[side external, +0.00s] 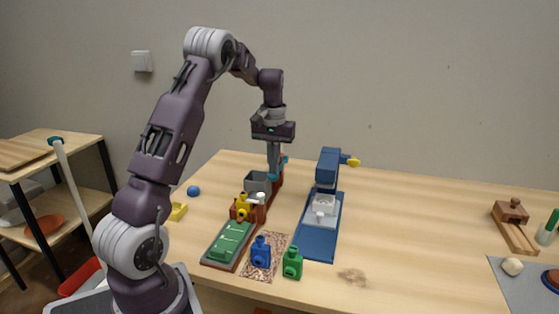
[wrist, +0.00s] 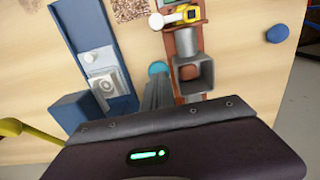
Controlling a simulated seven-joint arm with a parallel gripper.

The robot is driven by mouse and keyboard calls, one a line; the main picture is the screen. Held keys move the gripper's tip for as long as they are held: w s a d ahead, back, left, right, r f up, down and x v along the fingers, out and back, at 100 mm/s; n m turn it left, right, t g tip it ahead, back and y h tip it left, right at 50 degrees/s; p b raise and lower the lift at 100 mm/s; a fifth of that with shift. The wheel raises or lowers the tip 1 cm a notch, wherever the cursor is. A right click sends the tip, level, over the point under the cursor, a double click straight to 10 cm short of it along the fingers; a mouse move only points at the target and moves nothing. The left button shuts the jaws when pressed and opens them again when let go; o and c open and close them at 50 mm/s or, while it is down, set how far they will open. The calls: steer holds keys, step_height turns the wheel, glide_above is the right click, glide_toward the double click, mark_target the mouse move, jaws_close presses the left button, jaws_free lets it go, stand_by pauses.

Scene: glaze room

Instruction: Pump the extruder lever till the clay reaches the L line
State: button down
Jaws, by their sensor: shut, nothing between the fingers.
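The extruder has a red-brown body with a grey square hopper (side external: 257,182), which also shows in the wrist view (wrist: 208,72) with something brown inside. A yellow die piece (side external: 241,207) sits at its front, with a white part beside it. A green board (side external: 230,240) with white cross lines lies in front; its letters are too small to read, and I cannot make out clay on it. A teal knob (wrist: 157,68), seemingly the lever's end, is at my fingertips. My gripper (side external: 274,172) is shut and empty, pointing down behind the hopper; contact with the knob is unclear.
A blue press (side external: 328,170) with a yellow knob stands right of the extruder. Blue (side external: 261,252) and green (side external: 292,263) die pieces stand near the front edge. A small blue lump (side external: 193,190) lies at left. The table's right middle is clear.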

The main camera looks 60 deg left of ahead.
mark_target(274, 177)
steer(key=shift+f, duration=2.1)
steer(key=shift+r, duration=4.9)
steer(key=shift+f, duration=3.05)
